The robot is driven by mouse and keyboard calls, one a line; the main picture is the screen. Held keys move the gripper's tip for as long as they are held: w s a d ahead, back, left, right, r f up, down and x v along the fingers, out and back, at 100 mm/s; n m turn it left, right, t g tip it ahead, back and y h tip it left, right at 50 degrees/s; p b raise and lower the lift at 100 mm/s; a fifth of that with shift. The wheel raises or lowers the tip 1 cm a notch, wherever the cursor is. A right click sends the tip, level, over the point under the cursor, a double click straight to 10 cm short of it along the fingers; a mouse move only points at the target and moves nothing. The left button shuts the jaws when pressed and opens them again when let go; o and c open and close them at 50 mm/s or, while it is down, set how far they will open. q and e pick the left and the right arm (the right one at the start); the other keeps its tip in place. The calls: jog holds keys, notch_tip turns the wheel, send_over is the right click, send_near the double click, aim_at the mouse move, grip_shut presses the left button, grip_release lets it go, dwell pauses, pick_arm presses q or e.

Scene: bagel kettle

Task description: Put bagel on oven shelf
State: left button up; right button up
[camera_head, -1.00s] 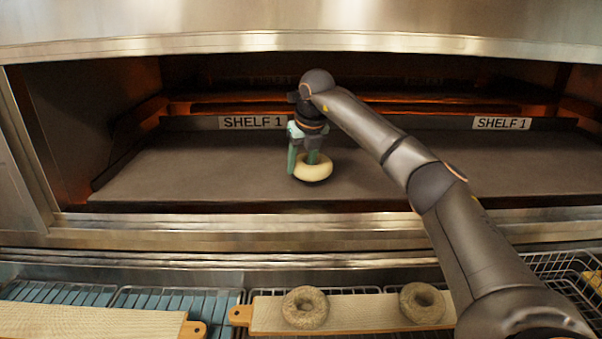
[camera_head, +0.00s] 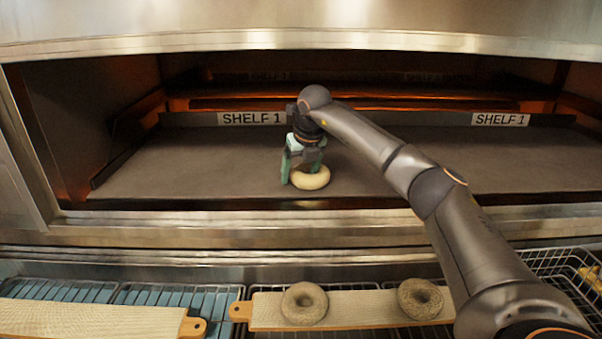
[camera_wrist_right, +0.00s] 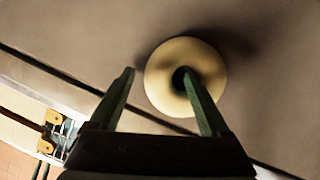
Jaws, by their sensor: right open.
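A pale bagel (camera_head: 313,181) lies flat near the front of the oven shelf (camera_head: 220,170), and it looks to be resting on it. My right gripper (camera_head: 300,170) is over the bagel, pointing down and open. In the right wrist view the gripper (camera_wrist_right: 156,72) has one finger outside the bagel's ring (camera_wrist_right: 211,65) with a small gap. The other finger is over or in the hole; its depth is unclear. Two browner, seeded bagels (camera_head: 292,315) (camera_head: 408,312) lie on a wooden board (camera_head: 355,309) below the oven. My left gripper is not in view.
The oven's front ledge (camera_head: 160,229) runs below the opening, and a metal hood (camera_head: 300,38) overhangs it. The shelf is bare to the left and right. Another wooden board (camera_head: 90,320) and wire baskets (camera_head: 545,262) stand in front.

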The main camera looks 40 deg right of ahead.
aim_at(299, 172)
jog(key=shift+s+a+r, duration=0.1)
jog(key=shift+s+r, duration=0.1)
jog(key=shift+r, duration=0.35)
jog(key=b+v, duration=0.1)
jog(key=v, duration=0.2)
jog(key=shift+r, duration=0.2)
jog(key=s+a+b, duration=0.4)
jog(key=s, duration=0.7)
jog(key=shift+s+r, duration=0.2)
jog(key=shift+s, duration=0.15)
